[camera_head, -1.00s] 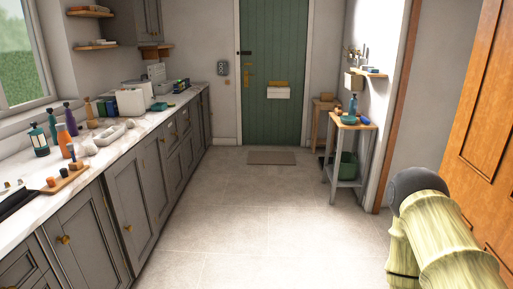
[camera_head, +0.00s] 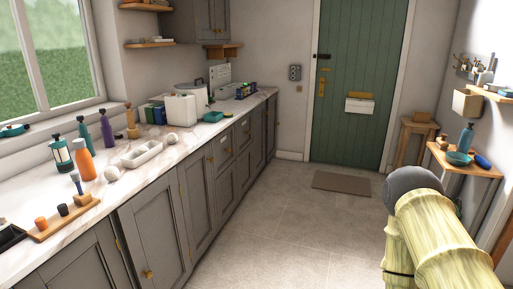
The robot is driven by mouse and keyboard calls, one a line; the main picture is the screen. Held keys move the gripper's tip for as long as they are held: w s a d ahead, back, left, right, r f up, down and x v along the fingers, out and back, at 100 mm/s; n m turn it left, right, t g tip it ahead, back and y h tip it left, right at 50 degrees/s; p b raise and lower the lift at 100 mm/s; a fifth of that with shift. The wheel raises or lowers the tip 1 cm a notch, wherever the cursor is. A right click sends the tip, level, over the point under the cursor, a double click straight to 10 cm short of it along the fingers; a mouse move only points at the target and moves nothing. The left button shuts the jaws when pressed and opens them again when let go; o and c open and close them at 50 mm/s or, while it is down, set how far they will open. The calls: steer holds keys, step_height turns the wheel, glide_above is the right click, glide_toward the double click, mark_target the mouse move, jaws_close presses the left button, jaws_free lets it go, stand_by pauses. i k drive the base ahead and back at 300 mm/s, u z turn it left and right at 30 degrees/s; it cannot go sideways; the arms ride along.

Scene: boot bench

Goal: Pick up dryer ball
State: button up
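Two pale round balls that look like dryer balls are on the marble worktop (camera_head: 40,195) along the left. One pale ball (camera_head: 112,174) lies in front of a white divided tray (camera_head: 141,153). The other pale ball (camera_head: 160,144) lies just beyond the tray's right end. Both are small in the picture, so their texture is hard to tell. Part of my arm shows at the lower right, well to the right of the worktop. My gripper is not in view.
Orange, purple and green bottles and a lantern (camera_head: 62,153) stand behind the tray. A wooden board (camera_head: 60,218) with small pegs lies at the near left. Grey cabinets (camera_head: 155,235) run below the worktop. The floor (camera_head: 285,225) is clear up to a doormat (camera_head: 343,181).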

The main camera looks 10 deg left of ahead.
mark_target(172, 138)
steer(key=u, duration=0.7)
steer(key=i, duration=1.85)
steer(key=u, duration=0.7)
